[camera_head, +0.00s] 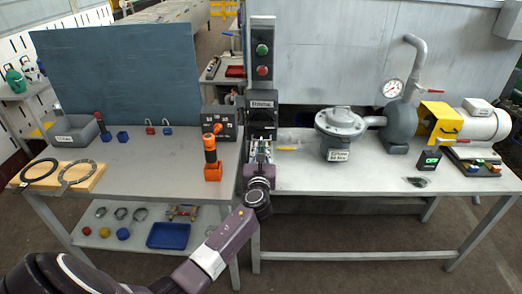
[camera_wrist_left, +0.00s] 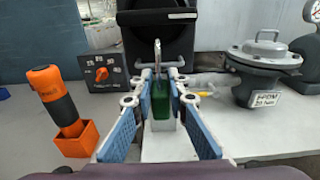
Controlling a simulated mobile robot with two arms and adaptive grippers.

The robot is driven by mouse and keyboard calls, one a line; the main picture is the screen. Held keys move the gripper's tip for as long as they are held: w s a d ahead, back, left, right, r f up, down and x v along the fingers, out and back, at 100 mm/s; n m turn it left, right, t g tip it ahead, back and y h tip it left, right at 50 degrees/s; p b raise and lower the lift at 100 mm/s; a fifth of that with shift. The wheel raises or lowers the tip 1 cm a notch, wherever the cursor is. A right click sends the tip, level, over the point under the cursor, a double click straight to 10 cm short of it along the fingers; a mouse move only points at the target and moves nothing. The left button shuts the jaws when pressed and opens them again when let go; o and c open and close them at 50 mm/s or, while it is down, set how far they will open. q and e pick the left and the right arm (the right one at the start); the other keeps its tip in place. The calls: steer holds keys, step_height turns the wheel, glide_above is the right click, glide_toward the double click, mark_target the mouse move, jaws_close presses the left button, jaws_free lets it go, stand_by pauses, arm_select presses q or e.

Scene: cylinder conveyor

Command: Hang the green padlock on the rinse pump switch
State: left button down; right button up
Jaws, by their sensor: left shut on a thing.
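My left gripper (camera_head: 261,150) reaches over the gap between the two benches, in front of a black box (camera_head: 262,112) with a white label. In the left wrist view, the gripper's blue-padded fingers (camera_wrist_left: 160,105) are shut on the green padlock (camera_wrist_left: 160,100). The padlock is upright, its metal shackle pointing up in front of the black box (camera_wrist_left: 130,45). A dark switch panel with an orange knob (camera_head: 218,125) stands left of the gripper; it also shows in the left wrist view (camera_wrist_left: 101,73). I cannot read which switch is the rinse pump's. My right gripper is not in view.
An orange-handled tool (camera_head: 210,150) stands upright in an orange holder close to the gripper's left. A grey domed vessel (camera_head: 340,125) stands to the right. Red and blue padlocks (camera_head: 167,130) sit on the left bench. A post with green and red buttons (camera_head: 262,55) rises behind the gripper.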

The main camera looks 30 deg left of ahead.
arm_select(q)
steer(key=shift+w+a, duration=0.1)
steer(key=shift+w, duration=0.05)
steer(key=shift+r+b+x, duration=0.2)
steer(key=shift+b+x, duration=0.05)
steer(key=shift+x, duration=0.65)
steer(key=shift+r+b+x, duration=0.2)
steer(key=shift+x, duration=0.7)
steer(key=shift+r, duration=0.25)
steer(key=shift+a+r+p, duration=0.1)
steer(key=shift+p, duration=0.25)
steer(key=shift+f+b, duration=0.45)
steer(key=shift+f, duration=0.25)
steer(key=shift+f+b, duration=0.65)
steer(key=shift+f, duration=0.25)
